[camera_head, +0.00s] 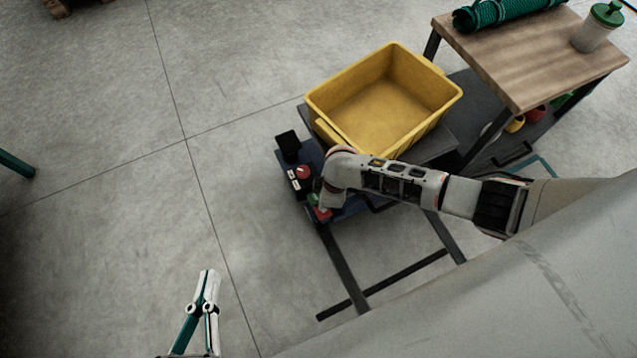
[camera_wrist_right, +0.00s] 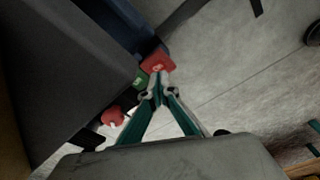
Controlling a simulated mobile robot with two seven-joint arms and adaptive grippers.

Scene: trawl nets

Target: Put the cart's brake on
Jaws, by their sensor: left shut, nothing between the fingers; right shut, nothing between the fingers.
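The cart (camera_head: 437,149) is a dark low platform carrying a yellow bin. On its left end is a panel with a red knob (camera_head: 302,172), and below it a red pedal (camera_head: 322,214). In the right wrist view the red pedal (camera_wrist_right: 158,63) lies beside a green pedal (camera_wrist_right: 140,80), and a red knob (camera_wrist_right: 113,115) shows nearer. My right gripper (camera_wrist_right: 158,88) is shut and empty, its tips close to the two pedals; I cannot tell whether they touch. In the head view my right arm hides most of that gripper. My left gripper (camera_head: 209,276) is shut and empty, over bare floor.
The yellow bin (camera_head: 318,92) is empty. A wooden-topped table (camera_head: 520,60) with a green net roll (camera_head: 505,12) and a green-lidded bottle (camera_head: 597,28) stands at the upper right. Dark rails (camera_head: 340,268) lie below the cart.

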